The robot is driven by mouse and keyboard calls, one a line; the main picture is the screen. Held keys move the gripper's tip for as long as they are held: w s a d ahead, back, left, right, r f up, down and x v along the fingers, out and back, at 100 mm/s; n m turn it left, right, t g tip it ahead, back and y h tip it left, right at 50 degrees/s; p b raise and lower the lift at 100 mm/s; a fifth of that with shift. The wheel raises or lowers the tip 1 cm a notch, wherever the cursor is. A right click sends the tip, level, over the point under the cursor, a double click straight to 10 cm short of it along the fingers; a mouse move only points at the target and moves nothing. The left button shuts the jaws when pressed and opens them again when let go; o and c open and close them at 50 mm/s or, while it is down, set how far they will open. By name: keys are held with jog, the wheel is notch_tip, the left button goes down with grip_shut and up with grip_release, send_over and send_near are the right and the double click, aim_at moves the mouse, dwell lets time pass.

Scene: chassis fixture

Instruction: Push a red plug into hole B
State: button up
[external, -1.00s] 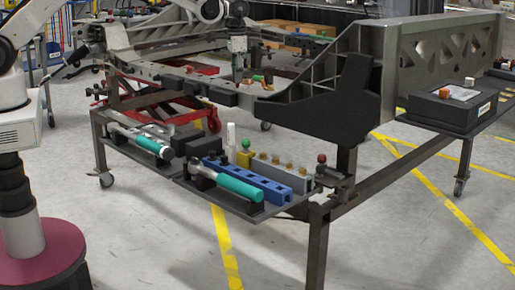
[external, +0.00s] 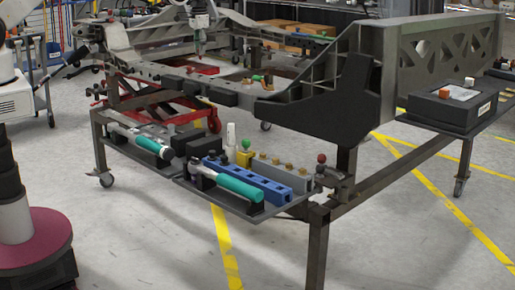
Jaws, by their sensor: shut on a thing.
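My gripper (external: 197,44) is near the top of the external view, above the far end of the dark chassis rail (external: 180,76). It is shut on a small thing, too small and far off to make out. I cannot tell a red plug in this view, nor which opening is hole B. A green piece (external: 256,78) and a small orange piece sit on the rail, to the right of my gripper and apart from it.
The front shelf holds two teal-handled tools (external: 240,187), a blue block with holes (external: 258,184), a grey block with brass-coloured pieces (external: 285,175) and a yellow piece with a green top (external: 245,156). A red-knobbed clamp (external: 321,158) stands at the corner. A black box (external: 452,107) sits at right.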

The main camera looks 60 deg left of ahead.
aim_at(200, 57)
jog(key=shift+a, duration=0.15)
jog(key=shift+f+b, duration=0.85)
jog(key=shift+f, duration=2.05)
jog(key=shift+b, duration=0.8)
jog(key=shift+f, duration=0.2)
jog(key=shift+f+b, duration=0.35)
jog(key=shift+b, duration=0.05)
jog(key=shift+f+b, duration=0.9)
jog(key=shift+f, duration=0.05)
jog(key=o, duration=0.8)
